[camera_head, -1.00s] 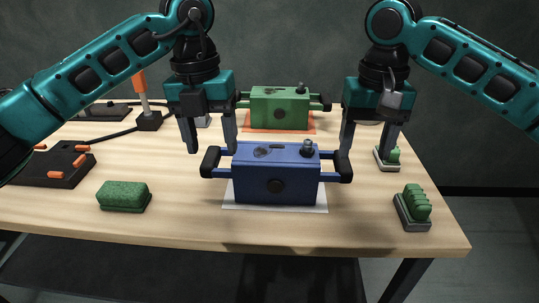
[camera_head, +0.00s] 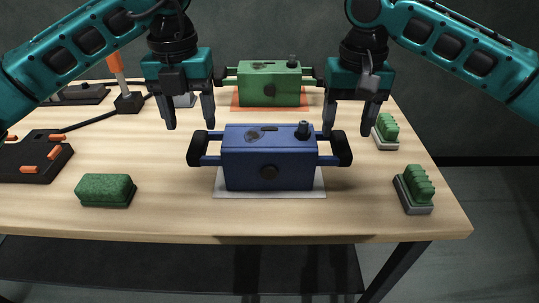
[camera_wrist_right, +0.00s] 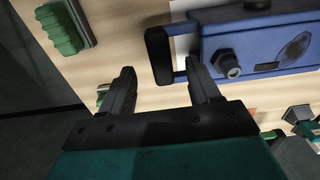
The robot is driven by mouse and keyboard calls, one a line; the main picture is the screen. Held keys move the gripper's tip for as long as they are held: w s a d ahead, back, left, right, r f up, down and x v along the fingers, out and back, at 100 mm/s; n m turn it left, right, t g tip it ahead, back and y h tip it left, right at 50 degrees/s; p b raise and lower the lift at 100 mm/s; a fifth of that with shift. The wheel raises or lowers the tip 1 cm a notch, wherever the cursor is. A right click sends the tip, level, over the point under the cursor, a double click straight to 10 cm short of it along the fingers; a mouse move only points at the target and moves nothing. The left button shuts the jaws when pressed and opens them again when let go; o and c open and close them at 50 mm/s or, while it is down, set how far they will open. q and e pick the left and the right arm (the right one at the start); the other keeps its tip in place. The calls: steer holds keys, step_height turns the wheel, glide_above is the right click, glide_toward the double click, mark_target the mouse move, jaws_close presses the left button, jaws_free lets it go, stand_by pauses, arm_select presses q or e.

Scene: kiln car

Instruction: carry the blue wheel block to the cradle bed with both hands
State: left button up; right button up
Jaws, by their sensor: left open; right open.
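The blue wheel block (camera_head: 268,160) sits on a white sheet (camera_head: 232,195) near the table's front, with a black handle on each side. My left gripper (camera_head: 190,122) is open and empty, above and behind the block's left handle (camera_head: 197,149). My right gripper (camera_head: 347,128) is open and empty, by the block's right handle (camera_head: 342,148). I cannot make out which thing is the cradle bed.
A green block (camera_head: 269,85) with similar handles stands behind on an orange sheet (camera_head: 240,104). A green sponge (camera_head: 105,190) lies front left. Two green brushes (camera_head: 415,188) (camera_head: 386,132) sit at the right. A dark board with orange pieces (camera_head: 35,158) lies left.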

mark_target(197, 143)
arm_select(q)
step_height(197, 143, down, 10)
steer(key=shift+r, duration=0.15)
arm_select(e)
step_height(197, 143, down, 10)
steer(key=shift+r, duration=0.1)
arm_select(q)
steer(key=shift+c, duration=0.3)
arm_select(e)
steer(key=shift+c, duration=0.3)
arm_select(q)
jaws_close()
arm_select(e)
jaws_close()
arm_select(q)
steer(key=shift+w+r, duration=0.2)
steer(key=shift+r, duration=0.1)
arm_select(e)
steer(key=shift+w+r, duration=0.2)
steer(key=shift+r, duration=0.15)
